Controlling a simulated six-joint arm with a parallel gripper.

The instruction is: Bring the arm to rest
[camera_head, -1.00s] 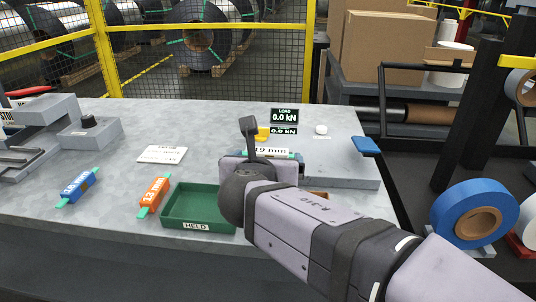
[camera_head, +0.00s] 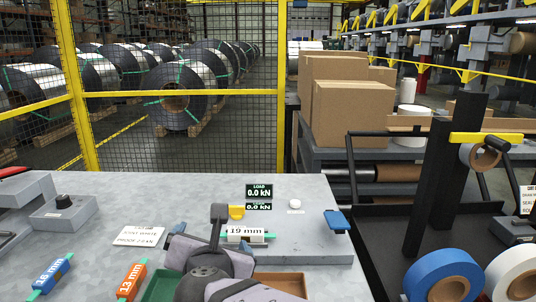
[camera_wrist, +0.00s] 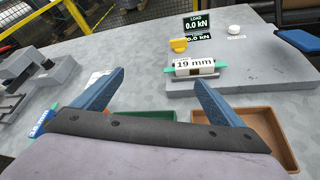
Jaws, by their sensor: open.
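My gripper (camera_wrist: 163,103) is open and empty in the wrist view, with its two blue fingers spread apart above the bench. In the head view my arm rises from the bottom edge, and its wrist covers part of the bench and the trays. A white block marked 19 mm (camera_wrist: 194,66) with green ends lies on the grey test plate (camera_wrist: 240,88), beyond the fingers and apart from them. The same block shows in the head view (camera_head: 246,235), just right of my wrist.
A green tray (camera_head: 160,286) and a brown tray (camera_head: 290,284) flank my wrist. Blue 16 mm (camera_head: 52,274) and orange 13 mm (camera_head: 132,282) blocks lie left. A mesh fence (camera_head: 180,150) stands behind the bench (camera_head: 150,195).

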